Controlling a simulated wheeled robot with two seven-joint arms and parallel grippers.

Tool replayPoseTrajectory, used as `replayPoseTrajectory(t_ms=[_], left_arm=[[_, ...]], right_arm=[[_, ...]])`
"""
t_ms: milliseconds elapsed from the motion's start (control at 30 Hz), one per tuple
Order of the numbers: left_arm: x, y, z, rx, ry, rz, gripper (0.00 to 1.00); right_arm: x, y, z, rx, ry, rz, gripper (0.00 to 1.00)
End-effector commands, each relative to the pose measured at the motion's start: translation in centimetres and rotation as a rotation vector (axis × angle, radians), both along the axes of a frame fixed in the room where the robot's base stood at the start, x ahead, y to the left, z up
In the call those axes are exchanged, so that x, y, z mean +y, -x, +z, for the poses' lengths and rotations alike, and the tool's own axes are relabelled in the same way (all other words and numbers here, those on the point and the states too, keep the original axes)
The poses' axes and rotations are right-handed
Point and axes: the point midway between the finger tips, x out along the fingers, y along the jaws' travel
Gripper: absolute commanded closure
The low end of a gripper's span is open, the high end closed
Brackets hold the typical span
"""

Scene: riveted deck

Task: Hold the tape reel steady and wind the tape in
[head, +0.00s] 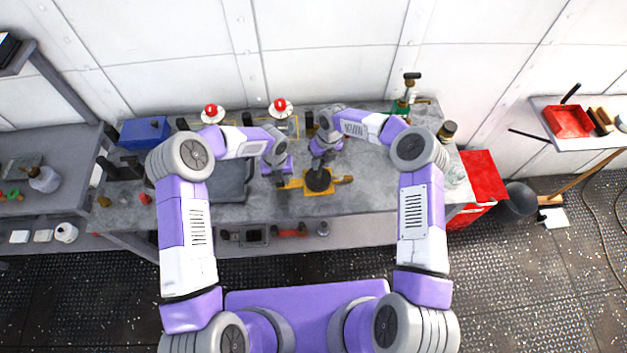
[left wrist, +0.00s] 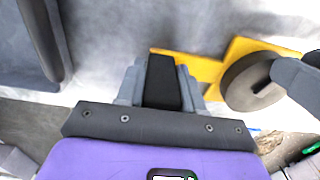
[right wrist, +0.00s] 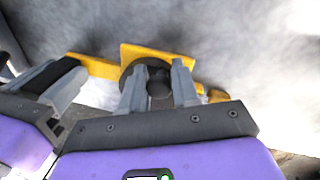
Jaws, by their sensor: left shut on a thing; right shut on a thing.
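The tape reel has a yellow frame (head: 327,191) and a dark round drum (head: 317,180), and it lies on the grey workbench. My left gripper (head: 281,181) is shut on the reel's black handle (left wrist: 163,82), at the left end of the yellow frame. My right gripper (head: 319,163) is above the drum. In the right wrist view its fingers (right wrist: 159,88) are shut on a dark knob (right wrist: 159,90) over the drum. The fingers hide part of the drum. A small yellow piece (head: 345,179) sticks out right of the frame. I cannot make out any pulled-out tape.
A dark grey tray (head: 232,183) lies left of the reel. A blue box (head: 143,132) and two white stands with red tops (head: 280,106) are at the back. A green-based tool (head: 402,106) stands back right. Bench right of the reel is mostly clear.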

Motion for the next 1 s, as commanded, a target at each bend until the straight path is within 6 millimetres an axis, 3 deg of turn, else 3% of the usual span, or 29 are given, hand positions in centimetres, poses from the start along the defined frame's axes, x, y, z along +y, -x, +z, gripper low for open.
replayPoseTrajectory(t_ms=[33,300,333,500,833,1000], left_arm=[[-0.3,0.1,-0.1,-0.001,0.005,-0.003,1.0],[-0.4,0.0,-0.1,-0.003,0.008,-0.001,1.0],[-0.4,0.0,-0.1,-0.004,0.008,0.0,1.0],[-0.4,0.0,-0.1,-0.004,0.009,0.001,1.0],[-0.3,0.0,0.0,-0.003,0.007,0.002,1.0],[-0.2,-0.1,0.0,-0.003,0.006,0.002,1.0]], right_arm=[[1.0,0.3,0.0,0.008,-0.014,0.049,0.99],[1.5,0.4,-0.1,0.015,-0.016,0.148,0.99],[1.5,0.5,-0.1,0.014,-0.013,0.149,0.67],[1.3,0.4,-0.1,0.013,-0.009,0.147,0.41],[1.0,0.2,0.2,0.007,-0.004,0.142,0.4],[0.6,-0.1,2.3,0.004,-0.003,0.141,0.4]])
